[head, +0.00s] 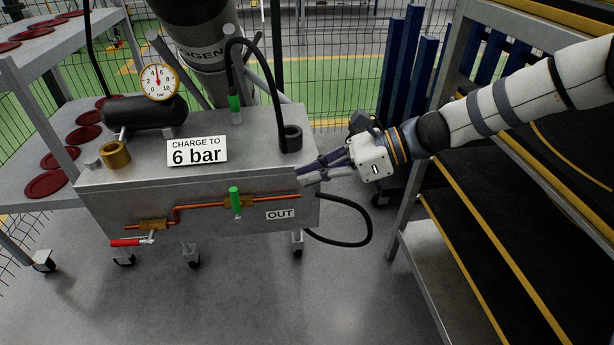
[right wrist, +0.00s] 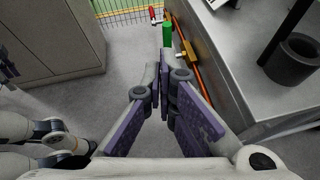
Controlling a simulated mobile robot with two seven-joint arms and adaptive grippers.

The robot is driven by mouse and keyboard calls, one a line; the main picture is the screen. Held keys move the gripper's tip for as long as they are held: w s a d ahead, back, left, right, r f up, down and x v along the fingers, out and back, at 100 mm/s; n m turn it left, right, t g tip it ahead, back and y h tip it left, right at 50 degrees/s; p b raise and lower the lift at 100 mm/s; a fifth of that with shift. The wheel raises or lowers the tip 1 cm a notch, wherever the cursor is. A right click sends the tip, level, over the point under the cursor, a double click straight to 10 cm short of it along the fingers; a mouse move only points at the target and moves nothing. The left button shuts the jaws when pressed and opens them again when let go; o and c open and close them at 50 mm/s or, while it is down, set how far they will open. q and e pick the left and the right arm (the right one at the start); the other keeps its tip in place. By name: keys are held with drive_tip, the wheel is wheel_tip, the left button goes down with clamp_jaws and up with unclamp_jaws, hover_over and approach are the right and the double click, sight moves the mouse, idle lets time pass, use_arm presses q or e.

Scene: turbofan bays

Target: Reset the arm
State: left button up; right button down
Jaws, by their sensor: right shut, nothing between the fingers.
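My right arm comes in from the right in the head view. Its gripper (head: 306,172) is shut and empty, beside the right end of the grey charging cart (head: 130,198). In the right wrist view the shut fingers (right wrist: 162,92) point along the cart's front side. Ahead of them are the green valve handle (right wrist: 167,34) and the copper pipe (right wrist: 186,62). In the head view the green handle (head: 235,199) stands upright on the pipe near the OUT label (head: 280,214). I cannot tell whether the fingertips touch the cart.
The cart carries a pressure gauge (head: 158,82), a "6 bar" sign (head: 197,151), a black holder (head: 292,139) and a red lever (head: 131,242). A black hose (head: 362,238) loops out at its right. A dark-shelved rack (head: 455,235) stands right, under my arm. Floor between is clear.

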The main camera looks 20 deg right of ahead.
drive_tip(key=s+a+f+n+g+h, duration=0.2)
drive_tip(key=s+f+n+g+h, duration=0.65)
drive_tip(key=s+f, duration=1.25)
drive_tip(key=s+d+f+n+h, duration=0.1)
drive_tip(key=s+d+n, duration=0.1)
drive_tip(key=s+n, duration=0.5)
drive_tip(key=s+d+f+n+h, duration=0.1)
drive_tip(key=s+d+n+h, duration=0.1)
drive_tip(key=s+n, duration=0.6)
drive_tip(key=s+t, duration=0.1)
drive_tip(key=s, duration=0.2)
drive_tip(key=shift+s+f, duration=0.25)
drive_tip(key=shift+s, duration=0.1)
